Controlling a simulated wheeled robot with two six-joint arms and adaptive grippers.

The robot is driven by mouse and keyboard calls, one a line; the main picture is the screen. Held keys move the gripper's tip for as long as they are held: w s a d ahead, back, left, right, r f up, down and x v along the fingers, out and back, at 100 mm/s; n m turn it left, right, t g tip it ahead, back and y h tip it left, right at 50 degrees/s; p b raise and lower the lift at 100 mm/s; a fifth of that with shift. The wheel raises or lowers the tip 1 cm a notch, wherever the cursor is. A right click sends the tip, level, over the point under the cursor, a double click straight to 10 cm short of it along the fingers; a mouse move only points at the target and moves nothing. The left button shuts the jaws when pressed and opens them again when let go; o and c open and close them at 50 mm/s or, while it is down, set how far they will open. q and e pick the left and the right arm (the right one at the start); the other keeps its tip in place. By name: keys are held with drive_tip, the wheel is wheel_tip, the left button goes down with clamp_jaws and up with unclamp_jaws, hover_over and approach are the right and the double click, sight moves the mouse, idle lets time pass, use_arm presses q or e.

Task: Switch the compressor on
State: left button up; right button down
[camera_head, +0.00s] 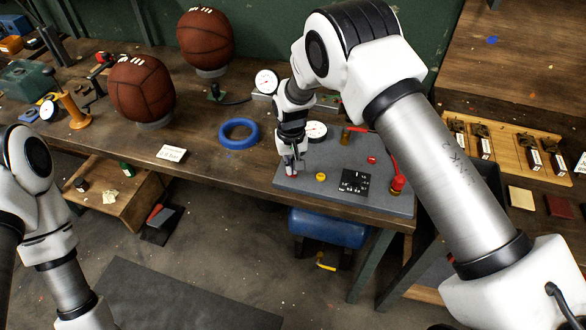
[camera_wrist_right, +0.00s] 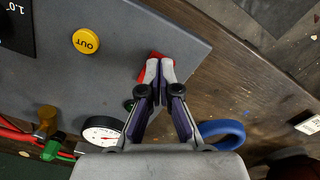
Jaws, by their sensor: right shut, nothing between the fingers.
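A grey panel (camera_head: 335,197) lies on the bench at its front right. My right gripper (camera_head: 292,170) points down at the panel's front left corner, shut and empty. In the right wrist view its closed fingertips (camera_wrist_right: 160,68) are over a red part (camera_wrist_right: 149,66) at the panel's edge, which they partly cover. Whether they touch it, or which way it is set, I cannot tell. A blue tank (camera_head: 328,228), likely the compressor, is under the bench. My left gripper is out of view.
A blue ring (camera_head: 239,134) lies left of the panel. A white-faced gauge (camera_head: 315,131) and a red hose (camera_head: 390,158) are on the panel. Two leather balls (camera_head: 141,88) (camera_head: 205,39) rest on stands at the back left. A white card (camera_head: 171,153) lies near the front edge.

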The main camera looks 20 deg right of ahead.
drive_tip(key=shift+f, duration=0.4)
drive_tip(key=shift+r, duration=0.1)
drive_tip(key=shift+w+r+p, duration=0.1)
drive_tip(key=shift+r+p, duration=0.5)
drive_tip(key=shift+r, duration=0.3)
wheel_tip(320, 180, up, 3)
drive_tip(key=shift+r+p, duration=0.2)
drive_tip(key=shift+p, duration=0.9)
drive_tip(key=shift+r+p, duration=0.65)
drive_tip(key=shift+r, duration=0.2)
drive_tip(key=shift+f, duration=0.1)
